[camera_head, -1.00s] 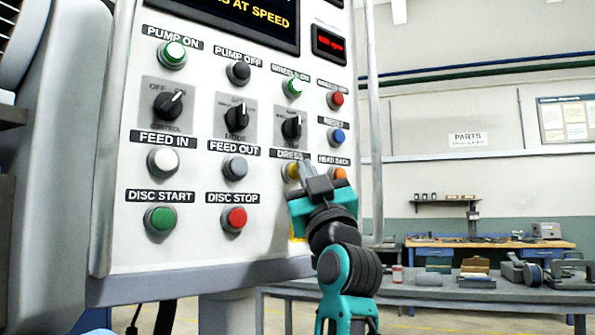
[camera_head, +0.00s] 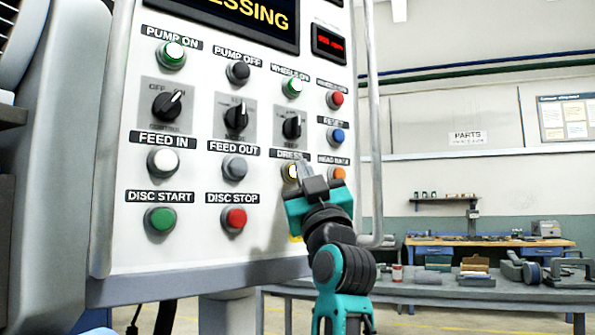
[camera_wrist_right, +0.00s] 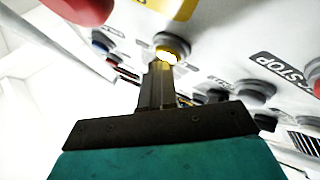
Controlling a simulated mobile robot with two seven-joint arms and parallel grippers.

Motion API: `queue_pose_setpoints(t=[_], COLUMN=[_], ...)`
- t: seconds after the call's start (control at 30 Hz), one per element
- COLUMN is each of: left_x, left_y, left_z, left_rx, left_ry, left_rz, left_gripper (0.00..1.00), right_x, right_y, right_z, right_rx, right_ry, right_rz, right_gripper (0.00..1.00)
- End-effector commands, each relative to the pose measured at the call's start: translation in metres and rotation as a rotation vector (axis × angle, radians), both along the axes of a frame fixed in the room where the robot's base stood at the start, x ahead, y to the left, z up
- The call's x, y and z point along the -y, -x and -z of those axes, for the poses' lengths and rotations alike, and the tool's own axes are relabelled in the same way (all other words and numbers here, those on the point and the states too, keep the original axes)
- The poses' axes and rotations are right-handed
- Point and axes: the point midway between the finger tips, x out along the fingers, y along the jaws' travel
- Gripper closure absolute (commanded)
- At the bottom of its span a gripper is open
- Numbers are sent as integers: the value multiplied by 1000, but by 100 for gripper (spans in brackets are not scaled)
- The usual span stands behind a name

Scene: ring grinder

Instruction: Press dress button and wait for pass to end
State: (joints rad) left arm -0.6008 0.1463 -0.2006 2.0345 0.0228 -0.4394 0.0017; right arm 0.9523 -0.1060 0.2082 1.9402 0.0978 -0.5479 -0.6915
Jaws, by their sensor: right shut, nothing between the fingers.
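The yellow dress button (camera_head: 290,171) sits on the white control panel (camera_head: 200,90) under a label that is partly covered. It glows bright in the right wrist view (camera_wrist_right: 168,56). My right gripper (camera_head: 304,168) is shut and empty, with its fingertips at the button; in the right wrist view the closed fingers (camera_wrist_right: 159,72) point at it, and I cannot tell whether they touch. The display (camera_head: 245,15) at the top shows yellow text ending in "ESSING", cut off by the frame. My left gripper is out of view.
The orange head back button (camera_head: 337,173) is close to the right of my gripper, with the blue button (camera_head: 336,136) above it. A vertical rail (camera_head: 372,120) runs along the panel's right edge. A grey bench (camera_head: 450,290) with parts stands behind.

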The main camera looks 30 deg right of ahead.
Motion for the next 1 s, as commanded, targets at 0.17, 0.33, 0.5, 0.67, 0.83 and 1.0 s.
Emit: queue_pose_setpoints(t=[0.17,0.33,0.5,0.67,0.83,1.0], left_x=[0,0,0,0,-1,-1], left_y=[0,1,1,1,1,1], left_z=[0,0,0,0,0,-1], left_rx=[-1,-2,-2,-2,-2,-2], left_ry=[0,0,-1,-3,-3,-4], left_rz=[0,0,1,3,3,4], left_gripper=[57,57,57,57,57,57], right_x=[1,2,2,2,3,5], right_y=[3,13,17,17,23,40], right_z=[1,2,2,2,1,1], right_rx=[-4,-4,-4,-4,0,0], right_ry=[1,1,1,0,0,1], right_rz=[-1,1,-1,-1,0,1], right_gripper=[100,100,100,100,100,100])
